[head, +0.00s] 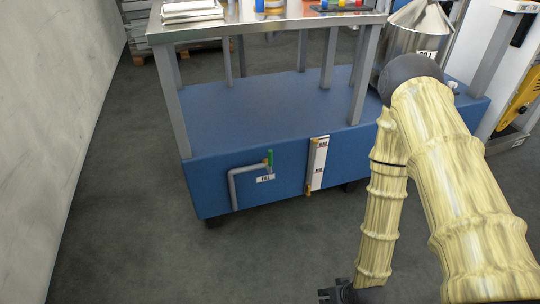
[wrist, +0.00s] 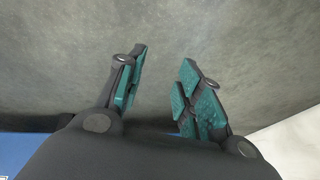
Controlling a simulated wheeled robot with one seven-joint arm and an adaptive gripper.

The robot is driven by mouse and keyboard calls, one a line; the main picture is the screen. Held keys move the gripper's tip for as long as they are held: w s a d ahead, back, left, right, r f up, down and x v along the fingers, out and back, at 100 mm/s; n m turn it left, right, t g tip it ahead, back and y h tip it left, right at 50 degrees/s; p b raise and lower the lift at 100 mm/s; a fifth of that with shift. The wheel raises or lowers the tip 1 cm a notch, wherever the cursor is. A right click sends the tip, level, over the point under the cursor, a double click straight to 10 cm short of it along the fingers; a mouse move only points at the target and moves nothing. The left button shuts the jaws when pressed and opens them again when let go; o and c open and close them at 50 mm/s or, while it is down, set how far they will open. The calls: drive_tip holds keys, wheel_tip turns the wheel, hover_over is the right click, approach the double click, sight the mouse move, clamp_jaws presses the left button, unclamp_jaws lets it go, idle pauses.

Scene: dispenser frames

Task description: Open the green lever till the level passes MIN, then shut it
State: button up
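The green lever (head: 269,158) stands upright on a brass valve at the end of a bent grey pipe (head: 233,184), on the front of a blue tank base (head: 215,179). A small white label (head: 265,178) sits just below it. The level gauge (head: 318,165) is a white strip with dark marks, right of the lever; its level is too small to read. My gripper (head: 345,292) is low at the bottom of the head view, apart from the lever. In the wrist view its teal-padded fingers (wrist: 160,92) are spread with nothing between them.
A steel-topped table frame (head: 270,27) with grey legs stands on the blue base. A metal funnel vessel (head: 420,28) is at the back right. A pale wall (head: 50,110) runs along the left. Grey floor (head: 200,265) in front is clear.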

drive_tip(key=w+a+r+n+t+y+b, duration=0.1)
drive_tip(key=w+a+r+t+y, duration=0.1)
drive_tip(key=w, duration=0.5)
drive_tip(key=w+a+r+n+t+y+b, duration=0.1)
drive_tip(key=w+a+r+t, duration=0.15)
drive_tip(key=w, duration=0.55)
drive_tip(key=n+t+y+b, duration=0.2)
drive_tip(key=n+t+y, duration=0.1)
drive_tip(key=n+y, duration=0.5)
approach(270, 156)
drive_tip(key=shift+m+y, duration=0.5)
drive_tip(key=shift+w+d+f+b+x, duration=0.2)
drive_tip(key=shift+b+x, duration=0.65)
drive_tip(key=shift+x, duration=0.9)
drive_tip(key=shift+w+f+b+x, duration=0.1)
drive_tip(key=shift+f+b+x, duration=0.15)
drive_tip(key=shift+b+x, duration=1.05)
drive_tip(key=shift+w+d+f+b+x, duration=0.1)
drive_tip(key=shift+f+b+x, duration=0.25)
drive_tip(key=shift+x, duration=1.8)
drive_tip(key=shift+r, duration=0.1)
clamp_jaws()
